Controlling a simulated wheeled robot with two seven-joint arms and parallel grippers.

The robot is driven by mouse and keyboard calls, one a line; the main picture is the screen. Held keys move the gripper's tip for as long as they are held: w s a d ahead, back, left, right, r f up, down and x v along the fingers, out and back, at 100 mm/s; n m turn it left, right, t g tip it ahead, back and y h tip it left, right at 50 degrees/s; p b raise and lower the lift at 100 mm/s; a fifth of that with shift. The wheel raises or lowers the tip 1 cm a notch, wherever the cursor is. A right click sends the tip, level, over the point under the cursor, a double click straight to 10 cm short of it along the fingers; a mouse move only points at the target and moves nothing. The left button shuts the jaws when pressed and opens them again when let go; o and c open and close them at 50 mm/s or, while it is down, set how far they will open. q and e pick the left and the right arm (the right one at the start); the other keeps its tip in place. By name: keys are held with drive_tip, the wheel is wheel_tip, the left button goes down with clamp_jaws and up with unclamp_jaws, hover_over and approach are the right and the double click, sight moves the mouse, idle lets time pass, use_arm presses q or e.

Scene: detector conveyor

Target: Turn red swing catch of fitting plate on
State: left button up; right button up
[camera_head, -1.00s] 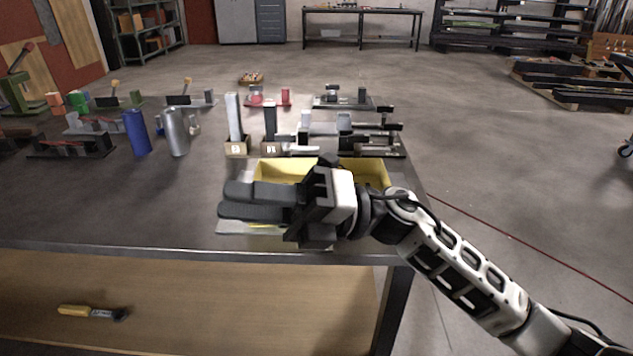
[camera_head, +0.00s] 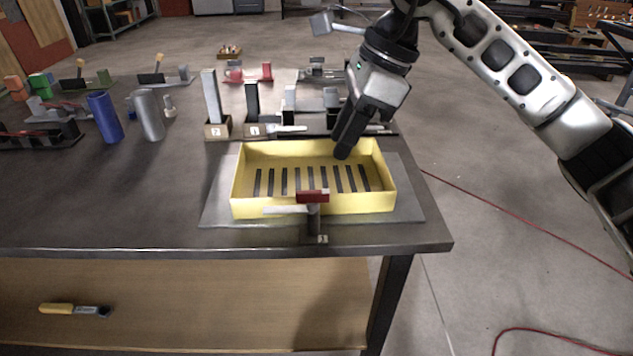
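The red swing catch (camera_head: 312,196) sits on top of a short dark post at the front edge of the grey fitting plate (camera_head: 409,205). It lies against or just in front of the front wall of the yellow tray (camera_head: 290,209); I cannot tell if they touch. A pale bar sticks out to the left just below the red part. My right gripper (camera_head: 343,152) points down over the tray's back wall, behind and to the right of the catch, apart from it. Its fingers overlap from this side, so their opening is hidden. My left gripper is out of view.
The tray floor has a row of dark slots. Behind it stand numbered blocks with upright bars (camera_head: 212,97) and several fixtures. A blue cylinder (camera_head: 104,117) and a grey cylinder (camera_head: 149,115) stand to the left. The table's front edge is clear.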

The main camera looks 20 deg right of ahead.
sight(313, 191)
drive_tip(key=x, duration=1)
drive_tip(key=shift+a, duration=0.1)
clamp_jaws()
